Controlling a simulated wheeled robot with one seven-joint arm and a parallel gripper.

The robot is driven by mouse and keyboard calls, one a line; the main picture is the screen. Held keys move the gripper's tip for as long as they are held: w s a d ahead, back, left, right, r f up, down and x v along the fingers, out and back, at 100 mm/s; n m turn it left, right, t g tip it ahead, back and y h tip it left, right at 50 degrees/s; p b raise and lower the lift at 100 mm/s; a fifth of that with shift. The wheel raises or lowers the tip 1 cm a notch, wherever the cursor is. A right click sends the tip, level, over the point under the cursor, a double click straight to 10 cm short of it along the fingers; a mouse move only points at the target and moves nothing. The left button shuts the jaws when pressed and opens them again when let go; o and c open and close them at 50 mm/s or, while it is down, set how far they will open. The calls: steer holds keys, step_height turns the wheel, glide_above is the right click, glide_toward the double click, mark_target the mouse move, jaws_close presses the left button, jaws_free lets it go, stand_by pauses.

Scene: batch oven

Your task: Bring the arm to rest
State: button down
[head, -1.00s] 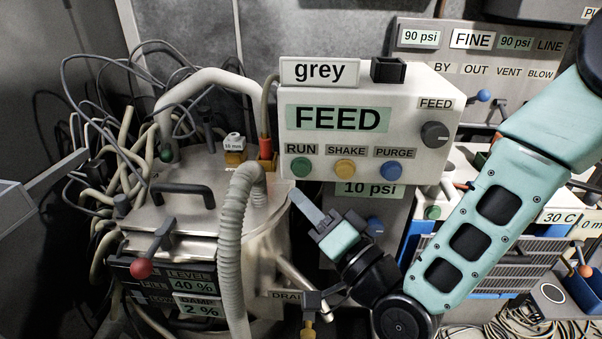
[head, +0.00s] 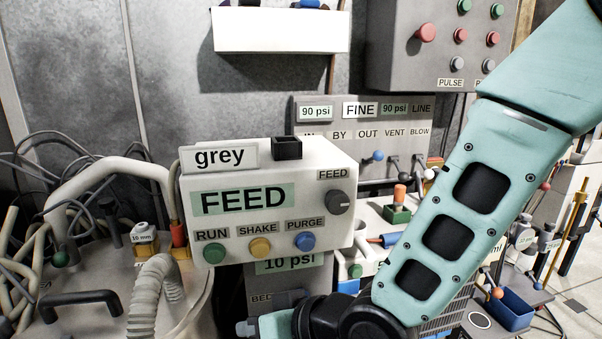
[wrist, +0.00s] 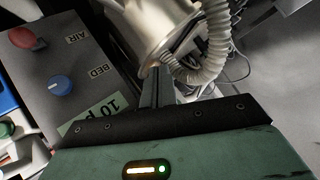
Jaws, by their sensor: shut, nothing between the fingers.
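My gripper (wrist: 157,88) shows in the wrist view with its two fingers together and nothing between them. They point toward a silver metal vessel (wrist: 150,25) with a ribbed grey hose (wrist: 205,68); I cannot tell the gap to it. In the head view only a little of my gripper (head: 246,327) shows at the bottom edge, below the white FEED box (head: 340,229). My teal arm (head: 432,235) comes down from the upper right and folds back to the left at a black joint.
The grey panel with the 10 psi label (head: 290,268) stands close by; the wrist view shows its red knob (wrist: 24,37) and blue knob (wrist: 60,85). Loose cables (head: 40,185) crowd the left. Behind my arm are a valve panel (head: 330,160) and a blue bin (head: 512,310).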

steer(key=s+d+r+g+h, duration=0.1)
steer(key=s+d+g+h, duration=0.2)
steer(key=d, duration=0.4)
steer(key=s+d+r+n+h, duration=0.1)
steer(key=s+d+h, duration=0.2)
steer(key=s+d, duration=0.3)
steer(key=s+d+r+g+h, duration=0.1)
steer(key=s+d+g+h, duration=0.2)
steer(key=d, duration=0.4)
step_height(320, 180, up, 26)
steer(key=d+p, duration=0.1)
steer(key=p, duration=2.5)
steer(key=shift+s+d+r+t+h, duration=0.15)
steer(key=shift+s+r+t+h, duration=0.05)
steer(key=shift+s+t+h, duration=0.2)
